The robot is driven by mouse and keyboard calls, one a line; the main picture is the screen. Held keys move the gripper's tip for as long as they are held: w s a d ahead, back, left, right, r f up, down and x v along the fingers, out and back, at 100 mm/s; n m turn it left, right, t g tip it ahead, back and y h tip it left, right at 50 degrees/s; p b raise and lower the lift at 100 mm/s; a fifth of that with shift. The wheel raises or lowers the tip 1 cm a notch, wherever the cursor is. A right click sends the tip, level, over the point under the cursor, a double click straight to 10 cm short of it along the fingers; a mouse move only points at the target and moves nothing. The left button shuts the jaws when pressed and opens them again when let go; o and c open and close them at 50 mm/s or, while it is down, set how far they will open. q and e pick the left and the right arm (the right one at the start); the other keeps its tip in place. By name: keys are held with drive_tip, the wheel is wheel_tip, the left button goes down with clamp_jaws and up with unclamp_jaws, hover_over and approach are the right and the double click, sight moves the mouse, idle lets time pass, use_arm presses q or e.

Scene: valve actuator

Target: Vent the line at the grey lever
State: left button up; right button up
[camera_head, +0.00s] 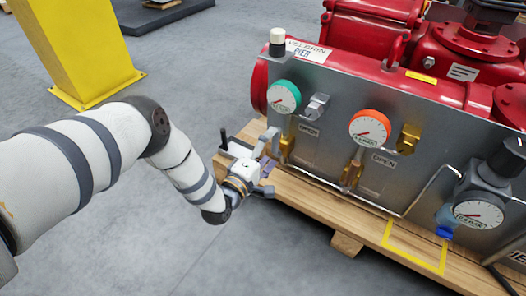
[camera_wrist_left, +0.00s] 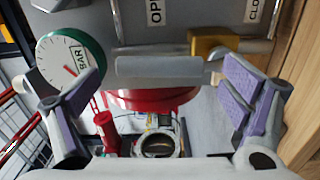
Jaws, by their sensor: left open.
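In the left wrist view a grey lever (camera_wrist_left: 158,67) runs crosswise between the two purple-padded fingers of my left gripper (camera_wrist_left: 165,88). The fingers are open, with a gap on each side of the lever. A brass valve body (camera_wrist_left: 213,42) sits at the lever's right end. "OPEN" and "CLOSE" style lettering shows on the panel behind. In the head view my left gripper (camera_head: 266,168) is at the panel's lower left, by a brass fitting (camera_head: 287,146) under the green-rimmed gauge (camera_head: 284,97). The lever is hard to tell from the fingers there. My right gripper is not in view.
The grey panel (camera_head: 335,140) carries an orange-rimmed gauge (camera_head: 370,128), a grey square fitting (camera_head: 316,106), brass fittings and a regulator gauge (camera_head: 478,214). Red machinery (camera_head: 400,30) stands behind, on a wooden pallet (camera_head: 350,218). A yellow post (camera_head: 75,45) stands at the back left. Floor before the pallet is clear.

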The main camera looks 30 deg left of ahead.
use_arm(q)
drive_tip(key=s, duration=1)
drive_tip(key=shift+s+a, duration=0.2)
drive_tip(key=shift+s, duration=0.15)
